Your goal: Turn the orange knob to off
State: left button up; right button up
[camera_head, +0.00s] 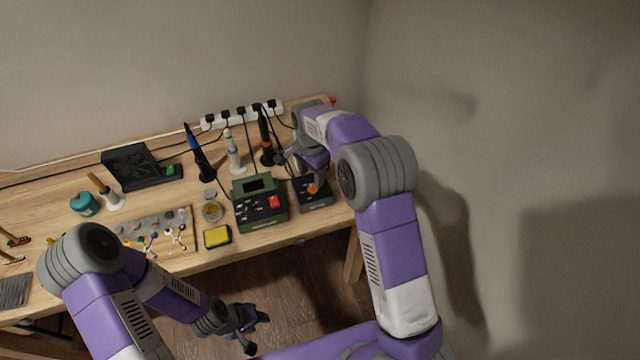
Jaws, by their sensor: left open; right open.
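The orange knob (312,188) sits on a small dark box (316,205) near the right end of the workbench. My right gripper (288,162) is open and empty, just above and left of the knob, near the back of the box. I cannot tell whether it touches anything, and my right forearm hides part of the area behind it. The knob's pointer and markings are too small to read. My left gripper (252,330) is open and empty, low in front of the bench, far from the knob.
Soldering irons in stands, one with an orange band (265,140), stand behind. A white power strip (241,115) lies at the back. A yellow sponge (217,236) is at the front edge. The wall rises behind.

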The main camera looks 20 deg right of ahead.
aim_at(313, 186)
notch_tip(313, 186, down, 5)
jog(key=shift+d+r+b, duration=0.1)
jog(key=shift+b, duration=0.4)
jog(key=shift+c, duration=0.2)
jog(key=c, duration=1)
